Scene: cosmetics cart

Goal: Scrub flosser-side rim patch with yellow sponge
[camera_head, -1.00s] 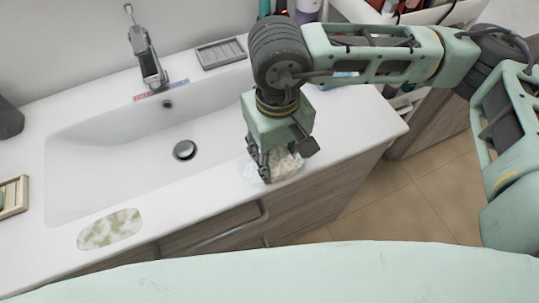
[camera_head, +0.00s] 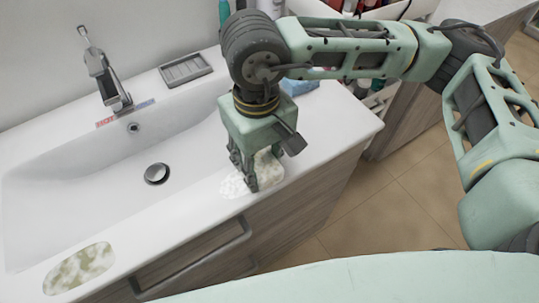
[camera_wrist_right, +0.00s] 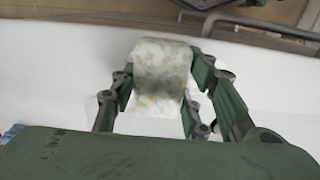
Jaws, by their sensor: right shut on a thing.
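My right gripper (camera_head: 249,180) points down at the front rim of the white sink (camera_head: 130,210), right of the drain. It is shut on a pale, mottled block, taken as the sponge (camera_wrist_right: 162,75), seen between its fingers in the wrist view; little yellow shows. In the head view the fingers largely hide the block. A pale, foamy patch (camera_head: 233,186) spreads on the rim around the fingertips. A second, greenish-white mottled patch (camera_head: 78,268) lies on the front rim at the far left. My left gripper is not in view.
The faucet (camera_head: 108,82) and a grey soap tray (camera_head: 185,70) stand along the back. A blue block (camera_head: 298,86) sits behind my right wrist. Bottles and a cart are at the top. The rim between the two patches is clear. A drawer handle (camera_head: 190,260) is below the rim.

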